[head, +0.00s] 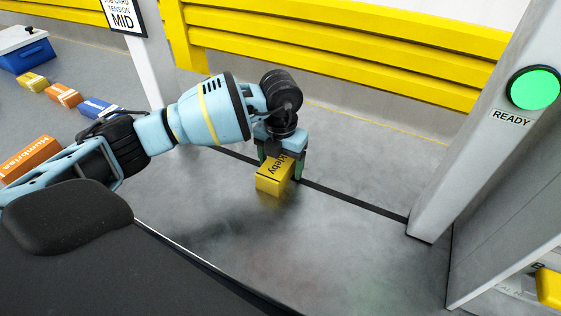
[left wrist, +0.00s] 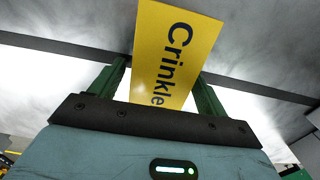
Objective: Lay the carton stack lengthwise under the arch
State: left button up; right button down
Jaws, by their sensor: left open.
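A yellow carton stack (head: 274,180) with dark lettering lies on the grey surface, near a dark line that crosses it. My left gripper (head: 281,166) is above it, pointing down, with one green finger on each side of the stack. The fingers are open. In the left wrist view the yellow stack (left wrist: 172,50), lettered "Crinkle", stands between the two green fingers (left wrist: 158,85). A grey post (head: 470,130) with a green READY light is at the right, and a pale post (head: 145,60) is at the left; the arch's top is not seen. My right gripper is not in view.
Orange (head: 30,158), blue (head: 102,107) and other small cartons lie at the left, with a blue box (head: 25,50) beyond. A yellow slatted barrier (head: 340,45) runs along the back. The grey surface (head: 350,225) right of the stack is clear.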

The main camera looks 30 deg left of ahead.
aim_at(281, 159)
pick_arm(q)
notch_tip(281, 159, up, 12)
jog(key=shift+r, duration=0.15)
dwell(0.4)
